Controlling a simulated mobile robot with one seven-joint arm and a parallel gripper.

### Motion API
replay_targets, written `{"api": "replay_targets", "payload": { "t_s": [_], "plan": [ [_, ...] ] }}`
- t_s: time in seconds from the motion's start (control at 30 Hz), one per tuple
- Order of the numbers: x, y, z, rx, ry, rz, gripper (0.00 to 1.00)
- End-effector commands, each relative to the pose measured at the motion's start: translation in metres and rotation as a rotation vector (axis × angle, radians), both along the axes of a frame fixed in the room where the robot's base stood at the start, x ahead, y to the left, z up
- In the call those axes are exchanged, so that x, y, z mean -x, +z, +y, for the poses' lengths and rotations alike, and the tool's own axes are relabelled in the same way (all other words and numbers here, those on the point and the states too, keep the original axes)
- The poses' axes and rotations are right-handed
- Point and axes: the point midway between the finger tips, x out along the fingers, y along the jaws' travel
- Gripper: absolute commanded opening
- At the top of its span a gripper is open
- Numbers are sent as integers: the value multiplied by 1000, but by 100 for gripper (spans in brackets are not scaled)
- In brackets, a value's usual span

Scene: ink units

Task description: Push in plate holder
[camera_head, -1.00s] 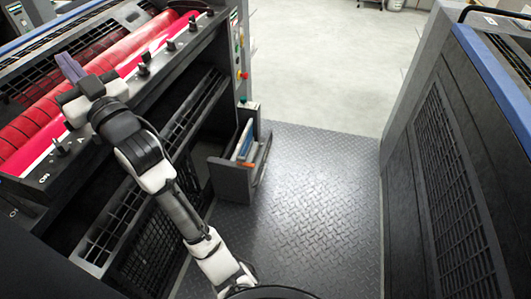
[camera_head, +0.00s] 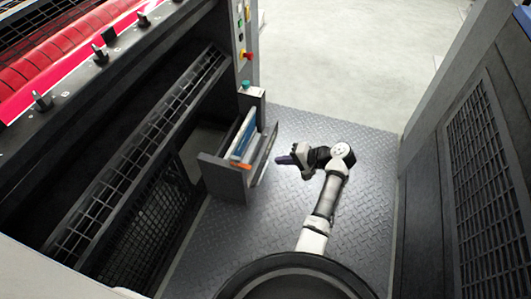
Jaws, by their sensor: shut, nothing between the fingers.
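The plate holder (camera_head: 222,178) is a dark, box-like unit low on the side of the left machine. It stands tilted out over the floor and holds thin blue and white plates (camera_head: 243,135). An orange-red piece (camera_head: 245,167) shows at its front edge. My gripper (camera_head: 279,160) is just right of the holder's outer panel, pointing left at it. Its fingers are shut and empty. A small gap seems to lie between fingertips and panel, but I cannot tell for sure whether they touch.
The left machine (camera_head: 130,130) has red rollers (camera_head: 70,55) on top and a barred guard along its side. A control panel with buttons (camera_head: 243,35) is above the holder. The right machine (camera_head: 480,170) walls the aisle. The diamond-plate floor (camera_head: 370,220) is clear.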

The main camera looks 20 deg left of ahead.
Motion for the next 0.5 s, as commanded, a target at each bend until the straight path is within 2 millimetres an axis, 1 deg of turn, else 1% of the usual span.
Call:
{"api": "replay_targets", "payload": {
  "t_s": [0.17,0.5],
  "plan": [
    [1,-10,19,0,3,4,0],
    [-2,-46,82,1,3,2,0]
  ]
}}
